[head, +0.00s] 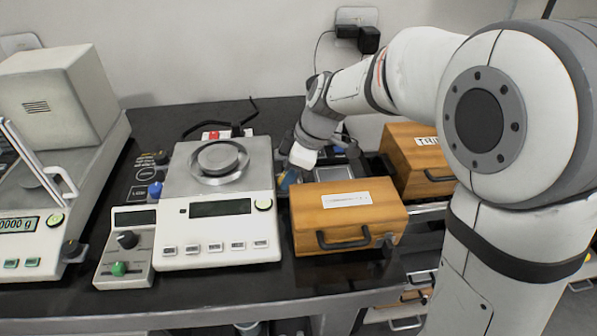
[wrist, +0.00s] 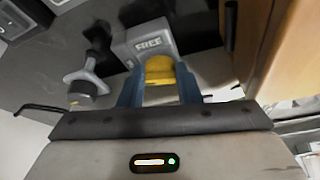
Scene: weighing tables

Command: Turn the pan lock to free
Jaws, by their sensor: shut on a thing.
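The pan lock shows in the wrist view as a grey block (wrist: 148,40) marked FREE with a yellow part (wrist: 160,69) in front of the lettering. My gripper (wrist: 160,88) has its two blue fingers on either side of the yellow part and is shut on it. In the head view my gripper (head: 289,179) points down between the scale (head: 175,190) and the front wooden case (head: 348,210). The lock cannot be made out there. The FREE lettering faces the wrist camera; I cannot tell the lock's exact setting.
The wooden case stands close to the right of my gripper. A second wooden case (head: 418,150) is behind it. A small control box (head: 125,240) and a larger balance (head: 60,90) stand to the left. A grey fitting with a dark end (wrist: 85,84) lies left of my fingers.

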